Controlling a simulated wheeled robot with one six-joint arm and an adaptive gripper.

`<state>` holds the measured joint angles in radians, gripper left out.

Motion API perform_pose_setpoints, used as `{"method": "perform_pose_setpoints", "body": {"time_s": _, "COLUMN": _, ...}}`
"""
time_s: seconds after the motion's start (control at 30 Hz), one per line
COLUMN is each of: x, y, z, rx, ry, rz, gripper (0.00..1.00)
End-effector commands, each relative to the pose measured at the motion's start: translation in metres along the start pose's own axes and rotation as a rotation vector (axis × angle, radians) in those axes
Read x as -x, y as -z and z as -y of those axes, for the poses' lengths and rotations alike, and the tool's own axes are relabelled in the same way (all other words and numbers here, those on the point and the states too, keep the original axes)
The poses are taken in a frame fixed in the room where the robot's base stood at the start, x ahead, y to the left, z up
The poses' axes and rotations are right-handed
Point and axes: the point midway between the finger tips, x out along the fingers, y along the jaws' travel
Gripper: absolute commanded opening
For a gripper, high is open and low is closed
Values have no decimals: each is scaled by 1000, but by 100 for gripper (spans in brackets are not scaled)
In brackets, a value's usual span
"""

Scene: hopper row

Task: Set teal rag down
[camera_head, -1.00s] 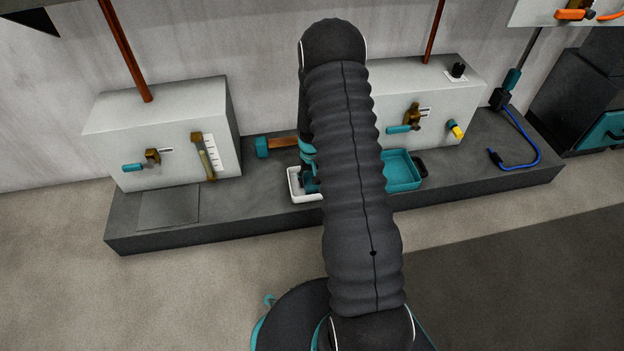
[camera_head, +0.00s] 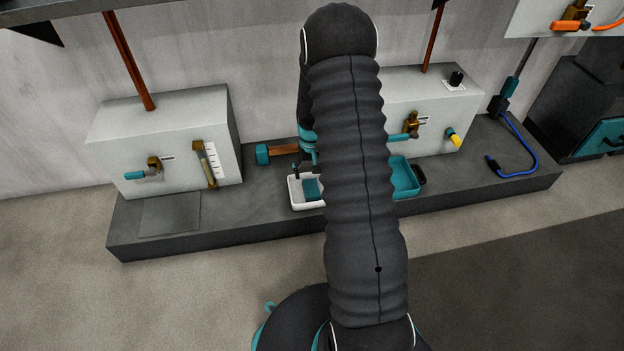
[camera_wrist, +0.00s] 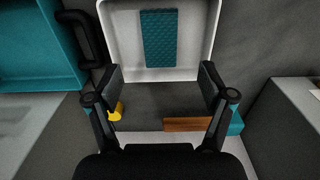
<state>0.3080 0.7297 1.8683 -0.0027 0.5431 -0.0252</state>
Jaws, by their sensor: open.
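The teal rag (camera_wrist: 159,38) lies flat in the white tray (camera_wrist: 212,20) in the wrist view. In the head view a piece of the rag (camera_head: 313,189) shows in the white tray (camera_head: 293,193) on the dark ledge, partly hidden by my arm. My gripper (camera_wrist: 160,78) is open and empty in the wrist view, its two fingers apart near the tray's edge, with the rag beyond the fingertips. In the head view my gripper (camera_head: 306,168) is mostly behind my arm, just above the tray.
A teal tray (camera_head: 404,178) with a dark handle sits right of the white tray. A teal-headed mallet (camera_head: 263,155) lies behind it. Grey hopper boxes (camera_head: 160,125) with valve handles stand on both sides. A blue hose (camera_head: 530,160) lies at the right. The ledge's left end holds a flat plate (camera_head: 170,214).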

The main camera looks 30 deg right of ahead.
Motion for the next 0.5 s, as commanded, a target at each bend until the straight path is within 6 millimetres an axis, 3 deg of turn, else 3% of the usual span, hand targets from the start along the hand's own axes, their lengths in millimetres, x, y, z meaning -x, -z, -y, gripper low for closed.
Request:
{"method": "perform_pose_setpoints", "body": {"time_s": 0.1, "x": 21, "y": 0, "z": 0, "rx": 0, "ry": 0, "rz": -2, "gripper": 81}}
{"method": "perform_pose_setpoints", "body": {"time_s": 0.37, "x": 43, "y": 0, "z": 1, "rx": 2, "ry": 0, "rz": -3, "gripper": 81}}
{"method": "perform_pose_setpoints", "body": {"time_s": 0.5, "x": 75, "y": -5, "z": 9, "rx": 16, "ry": 0, "rz": -31, "gripper": 81}}
